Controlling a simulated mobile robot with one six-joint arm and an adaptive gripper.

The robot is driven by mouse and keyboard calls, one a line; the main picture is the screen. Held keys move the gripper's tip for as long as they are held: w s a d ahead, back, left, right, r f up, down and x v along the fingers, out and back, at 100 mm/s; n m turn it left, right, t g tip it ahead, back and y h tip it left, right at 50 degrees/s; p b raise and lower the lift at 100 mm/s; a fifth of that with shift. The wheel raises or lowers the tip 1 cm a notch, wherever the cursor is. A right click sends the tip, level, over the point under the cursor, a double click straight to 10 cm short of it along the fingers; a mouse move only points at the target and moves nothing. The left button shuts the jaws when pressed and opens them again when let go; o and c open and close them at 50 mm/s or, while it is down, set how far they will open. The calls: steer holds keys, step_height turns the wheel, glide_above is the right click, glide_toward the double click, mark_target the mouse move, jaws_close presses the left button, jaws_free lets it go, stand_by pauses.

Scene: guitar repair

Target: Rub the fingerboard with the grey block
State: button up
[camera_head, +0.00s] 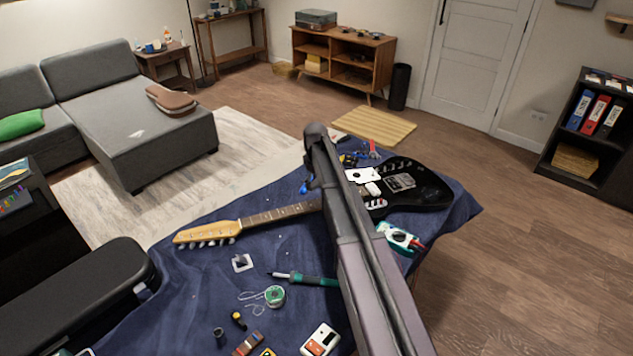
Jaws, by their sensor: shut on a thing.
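The black electric guitar (432,186) lies on a dark blue cloth over the table, its body at the right and its pale headstock (208,233) at the left. The brown fingerboard (282,214) shows between the headstock and my arm, which crosses in front of its body end. My arm rises from the bottom edge and bends down at the top. My gripper is hidden behind the arm, so its fingers and anything in them do not show. I cannot make out the grey block for certain.
On the blue cloth (205,285) lie a small white square with a dark piece on it (242,262), a green soldering iron (305,279), a solder spool (275,296) and a green meter (400,238). A black case (75,300) is at the left. Tools lie behind the guitar.

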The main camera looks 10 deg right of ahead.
mark_target(315, 203)
steer(key=shift+f+b, duration=3.4)
steer(key=shift+f, duration=0.2)
steer(key=shift+a+f, duration=0.1)
steer(key=shift+f, duration=0.05)
steer(key=shift+s+a+r, duration=0.15)
steer(key=shift+a+r, duration=0.05)
steer(key=shift+a, duration=0.55)
steer(key=shift+s+a, duration=0.15)
steer(key=shift+a, duration=0.95)
steer(key=shift+w+d, duration=0.15)
steer(key=shift+d, duration=0.7)
steer(key=shift+w+d, duration=0.1)
steer(key=shift+d, duration=0.7)
steer(key=shift+d+r+p, duration=0.25)
steer(key=shift+r+p, duration=0.6)
steer(key=shift+p, duration=0.1)
step_height(315, 203, up, 6)
steer(key=p, duration=0.5)
steer(key=shift+f+p, duration=0.1)
steer(key=shift+p, duration=0.25)
steer(key=shift+f, duration=0.15)
